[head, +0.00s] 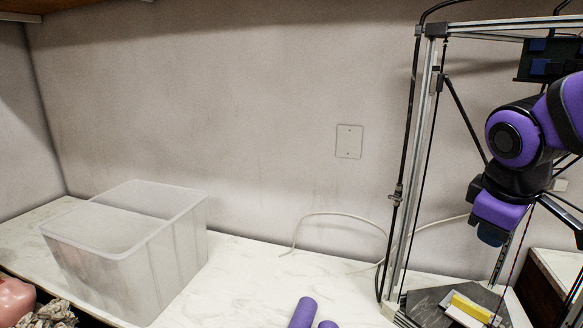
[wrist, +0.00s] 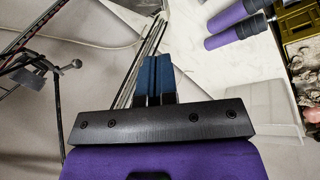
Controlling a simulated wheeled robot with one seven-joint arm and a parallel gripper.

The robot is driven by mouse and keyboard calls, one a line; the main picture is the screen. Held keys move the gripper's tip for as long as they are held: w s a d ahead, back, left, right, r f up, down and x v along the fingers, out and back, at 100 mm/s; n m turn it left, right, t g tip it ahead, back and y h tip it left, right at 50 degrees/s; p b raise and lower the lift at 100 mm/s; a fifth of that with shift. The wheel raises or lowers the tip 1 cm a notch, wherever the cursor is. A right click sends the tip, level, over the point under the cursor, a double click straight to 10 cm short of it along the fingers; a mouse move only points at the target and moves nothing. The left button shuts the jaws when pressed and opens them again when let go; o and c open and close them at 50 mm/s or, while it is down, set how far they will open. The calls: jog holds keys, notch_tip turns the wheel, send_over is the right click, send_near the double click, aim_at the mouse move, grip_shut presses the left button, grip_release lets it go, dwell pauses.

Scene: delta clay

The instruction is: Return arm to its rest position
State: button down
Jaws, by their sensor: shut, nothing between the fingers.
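My gripper (head: 490,236) hangs at the right of the head view, below my bent purple and black arm. It is in front of the metal frame (head: 422,150) and above the grey plate (head: 432,300). In the wrist view my gripper (wrist: 156,75) shows two blue fingers side by side, pressed together with nothing held between them. The fingers point up in that picture, toward the pale wall and worktop. Part of my arm is cut off by the right edge of the head view.
A translucent bin (head: 165,265) stands on the white worktop (head: 245,268) at left; the bin also shows in the wrist view (wrist: 265,115). Two purple cylinders (head: 302,312) are at the bottom. A yellow block (head: 470,308) lies on the plate. A white cable (head: 340,216) runs along the wall.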

jog(key=s+r+m+t+y, duration=0.2)
jog(key=s+r+m, duration=0.3)
jog(key=s+m, duration=0.2)
jog(key=shift+s+a, duration=0.3)
jog(key=shift+s, duration=0.55)
